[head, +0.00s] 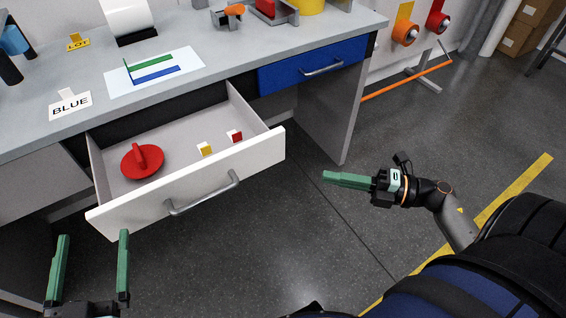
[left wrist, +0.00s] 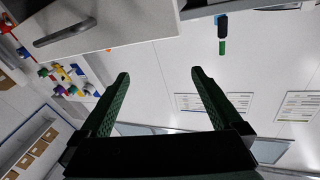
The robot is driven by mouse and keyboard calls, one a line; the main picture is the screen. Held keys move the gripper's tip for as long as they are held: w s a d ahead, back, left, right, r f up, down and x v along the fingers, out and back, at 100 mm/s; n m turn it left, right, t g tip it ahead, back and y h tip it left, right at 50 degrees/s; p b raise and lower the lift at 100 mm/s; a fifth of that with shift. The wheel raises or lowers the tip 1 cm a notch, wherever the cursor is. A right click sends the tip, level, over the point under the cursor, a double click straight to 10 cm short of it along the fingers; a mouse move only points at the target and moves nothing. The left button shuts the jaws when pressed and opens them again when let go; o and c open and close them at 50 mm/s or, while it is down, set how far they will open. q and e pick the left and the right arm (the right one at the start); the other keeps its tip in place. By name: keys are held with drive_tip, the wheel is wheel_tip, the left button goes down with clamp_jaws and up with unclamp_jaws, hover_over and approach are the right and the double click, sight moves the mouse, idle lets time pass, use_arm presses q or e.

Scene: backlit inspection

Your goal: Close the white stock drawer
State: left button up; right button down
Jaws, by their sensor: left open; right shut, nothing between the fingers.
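The white stock drawer (head: 255,152) stands pulled out from under the grey bench in the head view. Its front carries a grey bar handle (head: 203,196). Inside lie a round red object with a raised grip (head: 142,161), a small yellow-and-white block (head: 205,149) and a small red-and-white block (head: 235,136). My left gripper (head: 93,235) is open and empty, in front of and below the drawer's left end. The left wrist view shows the drawer front (left wrist: 120,22) and its handle (left wrist: 65,33) beyond the open fingers, apart from them. My right gripper (head: 325,177) is shut and empty, right of the drawer.
A blue drawer (head: 290,73) in the same bench is shut. The floor in front is clear.

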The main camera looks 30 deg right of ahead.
sight(265, 155)
drive_tip(key=x, duration=0.3)
drive_tip(key=w+d+b+x, duration=0.1)
drive_tip(key=x, duration=0.7)
drive_tip(key=shift+w+d, duration=0.15)
drive_tip(key=shift+w, duration=0.25)
use_arm(q)
wheel_tip(265, 155, up, 8)
drive_tip(key=s+m+t+h, duration=0.2)
drive_tip(key=t+h, duration=0.1)
drive_tip(key=shift+d, duration=0.35)
use_arm(e)
drive_tip(key=shift+w, duration=0.5)
